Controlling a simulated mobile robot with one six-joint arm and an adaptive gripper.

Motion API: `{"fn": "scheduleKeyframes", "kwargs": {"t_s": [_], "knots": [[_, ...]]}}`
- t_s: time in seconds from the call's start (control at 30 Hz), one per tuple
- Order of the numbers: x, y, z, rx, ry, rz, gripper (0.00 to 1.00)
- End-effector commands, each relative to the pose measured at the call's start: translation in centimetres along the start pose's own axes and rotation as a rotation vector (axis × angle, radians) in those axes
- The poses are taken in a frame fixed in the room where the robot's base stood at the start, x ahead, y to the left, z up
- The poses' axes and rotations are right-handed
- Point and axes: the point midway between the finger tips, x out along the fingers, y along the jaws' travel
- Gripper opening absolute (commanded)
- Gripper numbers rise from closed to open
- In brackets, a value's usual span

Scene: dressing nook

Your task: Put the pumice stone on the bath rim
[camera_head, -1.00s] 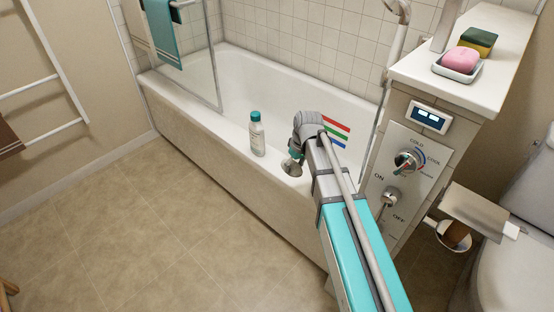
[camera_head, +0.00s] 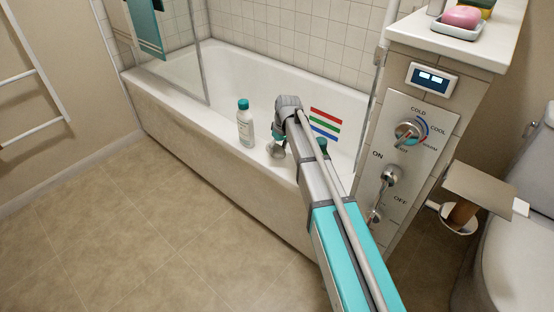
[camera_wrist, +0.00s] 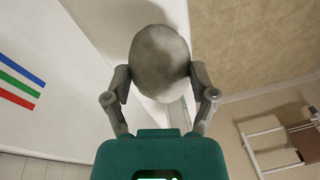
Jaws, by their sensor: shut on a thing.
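The pumice stone (camera_wrist: 160,62) is a mottled grey, rounded stone between my fingertips in the wrist view. My gripper (camera_wrist: 161,80) is shut on it, with one finger on each side. In the head view my gripper (camera_head: 277,148) is over the front rim of the white bath, right of a bottle. The stone is small and hard to make out there. The bath rim (camera_head: 205,118) is the white front ledge of the tub. I cannot tell whether the stone touches it. In the wrist view, a white bath surface (camera_wrist: 100,22) lies behind the stone.
A white bottle with a teal cap (camera_head: 245,128) stands on the rim close left of my gripper. A dark green object (camera_head: 321,146) shows partly behind my arm. A tiled control pillar (camera_head: 410,150) rises to the right. The rim left of the bottle is clear.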

Motion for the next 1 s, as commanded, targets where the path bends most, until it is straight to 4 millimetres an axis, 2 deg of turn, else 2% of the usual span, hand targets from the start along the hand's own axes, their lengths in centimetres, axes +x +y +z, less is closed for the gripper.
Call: {"fn": "scheduleKeyframes", "kwargs": {"t_s": [0.57,0.73,1.0], "knots": [[0.7,0.3,-0.4,0.000,0.000,0.000,0.23],[1.9,0.8,-1.0,0.000,0.000,0.000,0.23],[4.0,1.0,-0.5,0.000,0.000,0.000,0.23]]}}
